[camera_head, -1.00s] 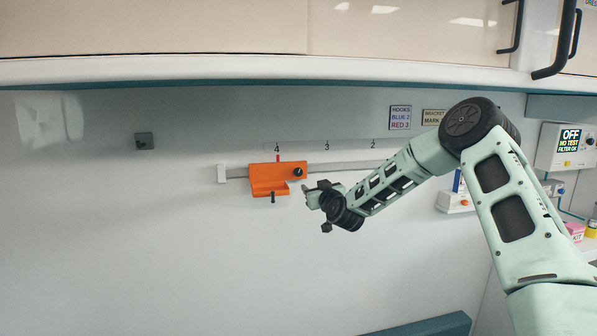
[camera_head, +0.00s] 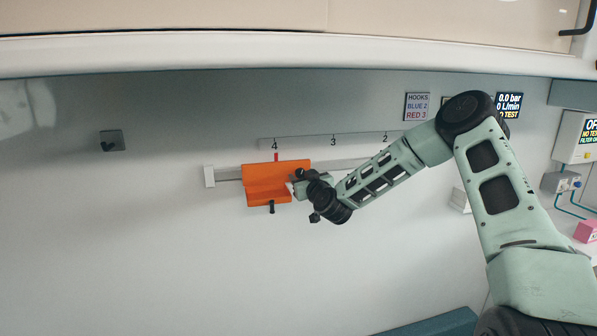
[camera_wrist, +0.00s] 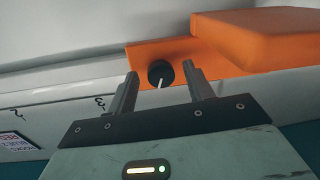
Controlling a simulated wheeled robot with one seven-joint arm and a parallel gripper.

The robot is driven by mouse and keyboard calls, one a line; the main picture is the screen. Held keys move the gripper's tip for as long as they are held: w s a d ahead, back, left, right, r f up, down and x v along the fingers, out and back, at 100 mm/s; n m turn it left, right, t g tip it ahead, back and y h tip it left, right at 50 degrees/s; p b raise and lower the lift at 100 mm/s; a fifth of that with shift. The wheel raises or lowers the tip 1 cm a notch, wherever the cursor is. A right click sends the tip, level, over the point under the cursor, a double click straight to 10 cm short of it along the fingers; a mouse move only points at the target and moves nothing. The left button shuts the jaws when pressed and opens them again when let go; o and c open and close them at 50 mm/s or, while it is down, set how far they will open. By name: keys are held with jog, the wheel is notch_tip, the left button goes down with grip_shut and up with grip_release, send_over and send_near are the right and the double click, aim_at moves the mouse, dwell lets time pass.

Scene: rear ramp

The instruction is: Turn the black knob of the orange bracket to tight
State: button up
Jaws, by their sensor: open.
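The orange bracket (camera_head: 266,181) sits on the grey rail on the wall, with its red pointer under the mark 4 of the scale. In the head view its black knob is mostly hidden by my gripper (camera_head: 293,187), which is at the bracket's right end. In the wrist view the black knob (camera_wrist: 160,73), with a pale line on its face, shows on the orange bracket (camera_wrist: 240,40). My open gripper (camera_wrist: 158,85) has one finger on each side of the knob, with a gap visible on both sides. Whether the fingertips reach around the knob's depth I cannot tell.
The rail (camera_head: 340,164) runs right behind my arm, below a numbered scale (camera_head: 310,143). A black peg (camera_head: 271,206) hangs under the bracket. A dark hook plate (camera_head: 112,141) is on the wall at left. An overhead cabinet (camera_head: 300,57) spans the top. The lower wall is clear.

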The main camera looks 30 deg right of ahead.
jog(key=shift+w, duration=0.2)
jog(key=c, duration=1)
